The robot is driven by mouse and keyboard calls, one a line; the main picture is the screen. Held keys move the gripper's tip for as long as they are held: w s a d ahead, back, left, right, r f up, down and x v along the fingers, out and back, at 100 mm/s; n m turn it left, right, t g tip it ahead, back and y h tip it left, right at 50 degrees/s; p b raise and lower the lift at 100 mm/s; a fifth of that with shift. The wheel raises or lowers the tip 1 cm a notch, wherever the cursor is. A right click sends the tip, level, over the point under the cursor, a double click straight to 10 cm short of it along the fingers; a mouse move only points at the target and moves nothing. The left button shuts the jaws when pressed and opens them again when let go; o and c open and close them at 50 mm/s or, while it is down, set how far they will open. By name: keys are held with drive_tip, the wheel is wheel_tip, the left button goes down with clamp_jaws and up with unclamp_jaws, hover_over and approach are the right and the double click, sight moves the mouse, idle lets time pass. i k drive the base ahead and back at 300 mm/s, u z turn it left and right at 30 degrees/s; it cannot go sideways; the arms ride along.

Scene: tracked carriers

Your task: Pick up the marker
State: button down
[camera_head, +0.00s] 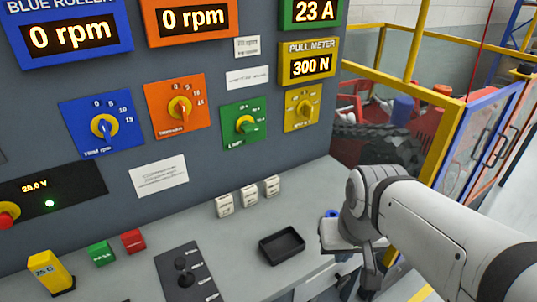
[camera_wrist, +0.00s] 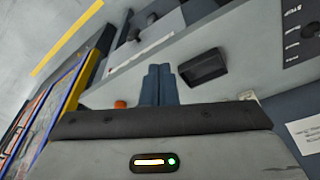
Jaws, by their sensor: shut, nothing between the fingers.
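I cannot make out a marker for certain in either view. My gripper (camera_wrist: 159,72) shows in the wrist view as two blue-grey fingers shut against each other, with nothing between them. A small orange thing (camera_wrist: 120,104) shows just left of the fingers; I cannot tell what it is. In the head view my gripper (camera_head: 342,234) is over the right end of the grey console top (camera_head: 232,240), right of the black tray. A small blue patch shows beside it, and the wrist hides part of the console edge there.
An empty black tray (camera_head: 282,246) lies on the console; it also shows in the wrist view (camera_wrist: 203,67). White switches (camera_head: 249,196) stand behind it. A panel with knobs and displays rises at the back. Yellow railing (camera_head: 449,140) stands at the right.

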sight(271, 185)
drive_tip(key=u, duration=2.85)
drive_tip(key=k, duration=1.2)
drive_tip(key=z, duration=1.4)
drive_tip(key=i, duration=1)
drive_tip(key=z, duration=0.05)
